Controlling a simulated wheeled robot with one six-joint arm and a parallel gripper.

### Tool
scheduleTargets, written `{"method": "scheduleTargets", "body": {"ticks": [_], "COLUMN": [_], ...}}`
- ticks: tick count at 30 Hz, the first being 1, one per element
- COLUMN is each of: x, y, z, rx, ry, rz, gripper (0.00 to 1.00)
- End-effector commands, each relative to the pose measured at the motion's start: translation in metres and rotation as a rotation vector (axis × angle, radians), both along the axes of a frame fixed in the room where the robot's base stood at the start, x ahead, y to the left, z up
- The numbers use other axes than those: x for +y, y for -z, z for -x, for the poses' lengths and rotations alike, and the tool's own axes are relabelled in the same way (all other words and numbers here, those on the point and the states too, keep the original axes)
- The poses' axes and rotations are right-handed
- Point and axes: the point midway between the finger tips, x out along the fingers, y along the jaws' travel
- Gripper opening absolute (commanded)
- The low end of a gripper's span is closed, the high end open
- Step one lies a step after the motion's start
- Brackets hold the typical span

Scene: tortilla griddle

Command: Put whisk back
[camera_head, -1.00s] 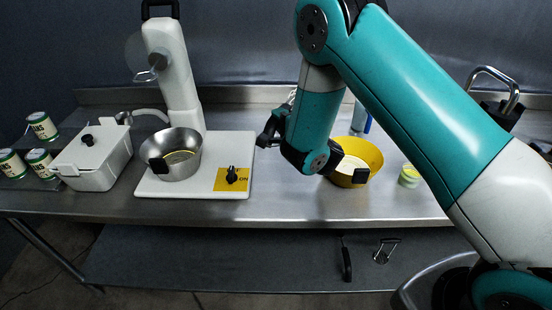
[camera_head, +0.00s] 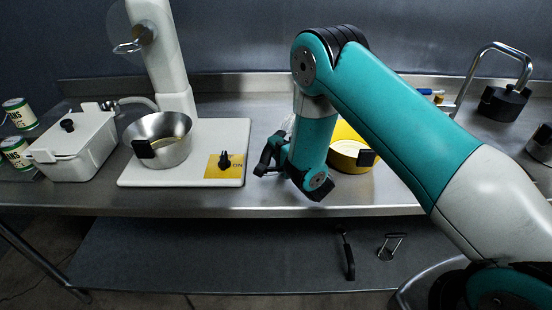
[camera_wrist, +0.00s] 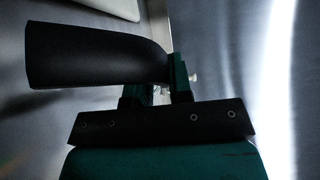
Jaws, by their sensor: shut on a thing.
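My gripper (camera_head: 268,160) is above the steel counter, between the white mixer base and the yellow bowl. In the wrist view my gripper (camera_wrist: 158,88) is shut on a thick black handle (camera_wrist: 90,55), taken to be the whisk's. The handle sticks out to the left of the jaws. The whisk's wires cannot be made out clearly; pale wire-like lines (camera_head: 287,123) show beside my arm in the head view.
The white mixer (camera_head: 168,70) with a steel bowl (camera_head: 160,152) stands left. A lidded white box (camera_head: 75,150) and cans (camera_head: 17,115) are further left. A yellow bowl (camera_head: 345,133) is partly behind my arm. The lower shelf (camera_head: 200,250) holds a black-handled utensil (camera_head: 348,257).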

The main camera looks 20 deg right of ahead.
Motion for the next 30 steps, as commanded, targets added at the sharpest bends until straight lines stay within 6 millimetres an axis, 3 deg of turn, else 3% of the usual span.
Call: {"method": "scheduleTargets", "body": {"ticks": [1,6,18,19,22,30], "x": [-0.001,0.0,0.0,0.0,0.0,0.0], "y": [0.012,0.032,0.039,0.038,0.038,0.036], "z": [0.001,0.0,0.0,0.0,0.0,0.0], "rx": [0.003,0.002,0.001,0.001,0.001,0.001], "ry": [0.001,0.0,0.0,0.0,0.0,0.0], "rz": [0.001,0.0,0.0,0.0,0.0,0.0], "gripper": [0.0,0.0,0.0,0.25,0.45,0.45]}}
